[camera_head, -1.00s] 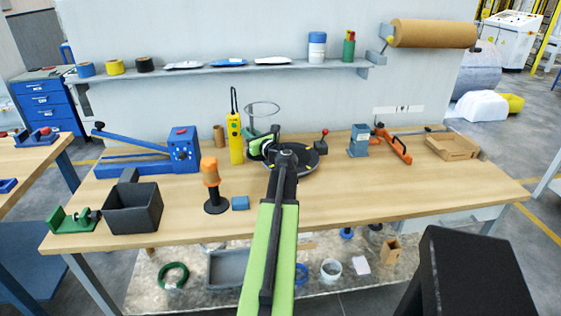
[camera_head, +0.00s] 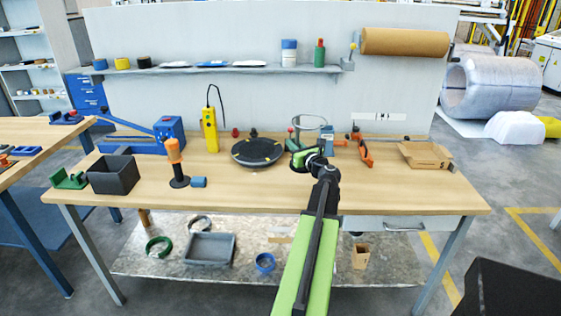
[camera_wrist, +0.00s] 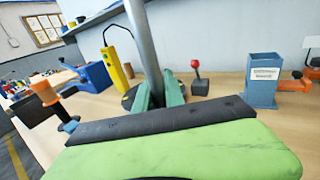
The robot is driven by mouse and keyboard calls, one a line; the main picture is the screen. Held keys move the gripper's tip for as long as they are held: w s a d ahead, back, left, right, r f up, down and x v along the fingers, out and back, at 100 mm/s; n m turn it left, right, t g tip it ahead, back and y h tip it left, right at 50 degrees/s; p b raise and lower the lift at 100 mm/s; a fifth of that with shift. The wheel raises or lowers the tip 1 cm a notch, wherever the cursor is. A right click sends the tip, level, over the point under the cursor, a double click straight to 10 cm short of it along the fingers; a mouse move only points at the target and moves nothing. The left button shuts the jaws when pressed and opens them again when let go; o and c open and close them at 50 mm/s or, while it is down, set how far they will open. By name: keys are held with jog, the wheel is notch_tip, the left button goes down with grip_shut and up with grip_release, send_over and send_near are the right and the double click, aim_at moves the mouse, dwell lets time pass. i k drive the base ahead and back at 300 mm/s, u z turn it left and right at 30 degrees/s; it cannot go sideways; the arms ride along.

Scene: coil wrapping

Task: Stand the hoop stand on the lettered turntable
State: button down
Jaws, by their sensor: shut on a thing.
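The hoop stand has a thin ring (camera_head: 308,122) on top, and its metal post (camera_wrist: 143,42) shows in the wrist view. My gripper (camera_head: 302,157) is shut on the post, with green fingers on both sides of it in the wrist view (camera_wrist: 158,92). The post leans slightly in that view. The stand's base is mostly hidden by my gripper, so I cannot tell whether it touches the table. The turntable (camera_head: 258,152) is a black disc with small yellow marks, left of my gripper and empty on top. Its lettering is too small to read.
A yellow controller (camera_head: 209,130) stands behind and left of the turntable. An orange-handled tool (camera_head: 175,158) and blue block (camera_head: 199,182) are in front-left. A blue-grey holder (camera_wrist: 263,80), red-knobbed lever (camera_wrist: 199,82) and cardboard tray (camera_head: 425,155) are nearby. The table's front middle is clear.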

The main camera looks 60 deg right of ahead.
aim_at(258, 151)
jog(key=k, duration=0.8)
jog(key=z, duration=0.35)
jog(key=i, duration=1.65)
